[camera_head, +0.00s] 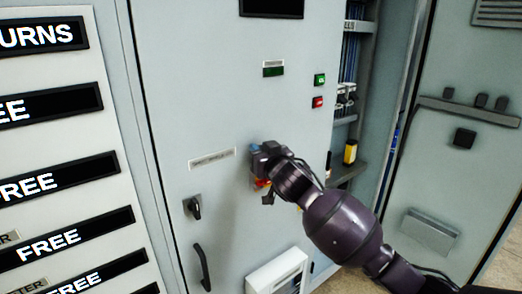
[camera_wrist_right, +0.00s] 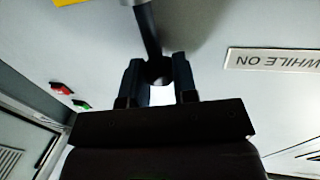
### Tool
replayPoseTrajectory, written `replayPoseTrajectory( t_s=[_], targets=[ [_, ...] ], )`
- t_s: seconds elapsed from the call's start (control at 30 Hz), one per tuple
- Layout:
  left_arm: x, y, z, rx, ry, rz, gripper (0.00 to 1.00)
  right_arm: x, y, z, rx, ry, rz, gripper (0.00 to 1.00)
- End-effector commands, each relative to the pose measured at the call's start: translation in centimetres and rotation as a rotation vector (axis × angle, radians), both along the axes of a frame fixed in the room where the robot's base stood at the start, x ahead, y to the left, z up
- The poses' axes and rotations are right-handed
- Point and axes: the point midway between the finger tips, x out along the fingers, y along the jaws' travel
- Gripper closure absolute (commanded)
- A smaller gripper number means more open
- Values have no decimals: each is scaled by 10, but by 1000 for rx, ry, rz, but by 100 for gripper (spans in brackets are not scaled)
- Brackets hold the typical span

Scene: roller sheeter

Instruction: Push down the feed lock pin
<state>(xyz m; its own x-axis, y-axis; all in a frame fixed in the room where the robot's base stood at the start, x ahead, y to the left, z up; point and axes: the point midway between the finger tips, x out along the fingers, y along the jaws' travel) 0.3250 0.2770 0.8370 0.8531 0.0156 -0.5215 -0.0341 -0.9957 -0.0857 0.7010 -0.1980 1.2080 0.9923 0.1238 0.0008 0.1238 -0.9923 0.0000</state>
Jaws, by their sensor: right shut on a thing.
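My right gripper (camera_head: 262,160) is at the front of a grey cabinet door (camera_head: 225,105), just right of a narrow label. In the right wrist view, the two dark fingers of my right gripper (camera_wrist_right: 157,80) are shut on a dark rod-like handle (camera_wrist_right: 147,30). The handle's end sits between the fingertips, in front of the grey panel. A small orange-red part (camera_head: 262,184) shows just under the gripper in the head view. I cannot make out a feed lock pin in either view. My left gripper is not in view.
A green button (camera_head: 320,79) and a red button (camera_head: 317,102) are above right. A black rotary handle (camera_head: 194,208) and a door pull (camera_head: 202,267) are lower left. A white box (camera_head: 278,272) juts out below. Cabinet bays (camera_head: 347,100) stand open on the right.

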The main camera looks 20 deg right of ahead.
Motion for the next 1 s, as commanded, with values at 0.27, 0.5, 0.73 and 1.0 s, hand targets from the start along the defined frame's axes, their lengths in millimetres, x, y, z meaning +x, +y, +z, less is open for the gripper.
replayPoseTrajectory(
  t_s=[0.27,0.5,0.73,1.0],
  targets=[
    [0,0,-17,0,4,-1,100,0,0,-48,3,4,0,100],
    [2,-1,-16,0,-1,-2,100,0,0,-55,-1,5,0,100],
    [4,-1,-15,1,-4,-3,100,0,0,-57,-1,8,-1,63],
    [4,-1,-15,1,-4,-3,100,0,0,-54,0,3,-1,47]
  ],
)
